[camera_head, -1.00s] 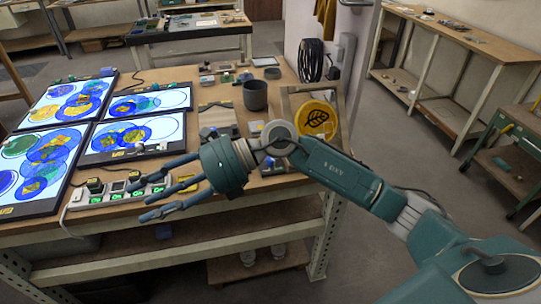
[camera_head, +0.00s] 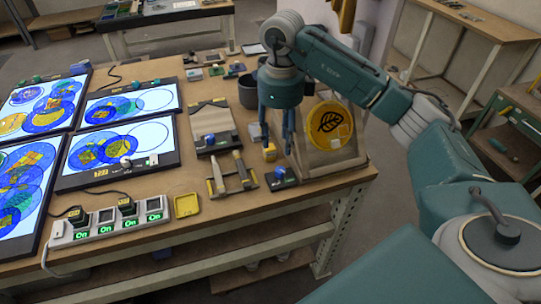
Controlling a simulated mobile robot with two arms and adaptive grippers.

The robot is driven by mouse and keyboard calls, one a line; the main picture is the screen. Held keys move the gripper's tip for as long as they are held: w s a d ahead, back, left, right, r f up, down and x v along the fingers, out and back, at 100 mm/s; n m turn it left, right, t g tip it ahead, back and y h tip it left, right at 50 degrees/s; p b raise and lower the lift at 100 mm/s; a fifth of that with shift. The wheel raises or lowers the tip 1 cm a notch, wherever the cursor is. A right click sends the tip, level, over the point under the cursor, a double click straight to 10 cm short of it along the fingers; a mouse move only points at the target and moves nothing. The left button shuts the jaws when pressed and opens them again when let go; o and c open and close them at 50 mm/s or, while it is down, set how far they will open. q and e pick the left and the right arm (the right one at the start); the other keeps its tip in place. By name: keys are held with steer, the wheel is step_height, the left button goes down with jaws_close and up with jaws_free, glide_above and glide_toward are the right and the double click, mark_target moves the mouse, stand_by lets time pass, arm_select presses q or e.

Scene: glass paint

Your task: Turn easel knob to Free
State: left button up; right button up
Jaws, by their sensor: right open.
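The wooden easel (camera_head: 318,160) stands at the table's right end and bears a round yellow disc (camera_head: 323,118) with a dark leaf on it. A small dark plate with a blue knob (camera_head: 280,173) lies at the easel's left foot; its setting is too small to read. My right gripper (camera_head: 277,148) points down just left of the disc, its fingers open, with the tips above and behind the knob plate. A small yellow block (camera_head: 269,153) shows by the fingertips; I cannot tell if they touch. My left gripper is not in view.
Left of the easel lie a brush rack (camera_head: 231,180) and a board with a blue knob (camera_head: 212,128). A grey cup (camera_head: 247,91) stands behind. A power strip (camera_head: 110,222) with several "On" labels and lit panels (camera_head: 120,150) fill the left side.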

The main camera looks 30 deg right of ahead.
mark_target(280, 170)
steer(key=f, duration=0.1)
steer(key=s+f, duration=0.1)
steer(key=f+p, duration=0.1)
steer(key=shift+s+f, duration=0.2)
steer(key=shift+s, duration=0.1)
step_height(280, 170, down, 3)
steer(key=shift+w+f+p, duration=0.1)
steer(key=shift+w+p, duration=0.05)
steer(key=shift+p, duration=0.25)
step_height(280, 170, down, 4)
steer(key=shift+w+r+p, duration=0.1)
steer(key=shift+r+p, duration=0.15)
steer(key=shift+p, duration=0.05)
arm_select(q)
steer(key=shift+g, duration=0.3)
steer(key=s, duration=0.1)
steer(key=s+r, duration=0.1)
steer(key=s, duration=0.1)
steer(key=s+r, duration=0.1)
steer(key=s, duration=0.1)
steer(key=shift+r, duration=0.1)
arm_select(e)
jaws_close()
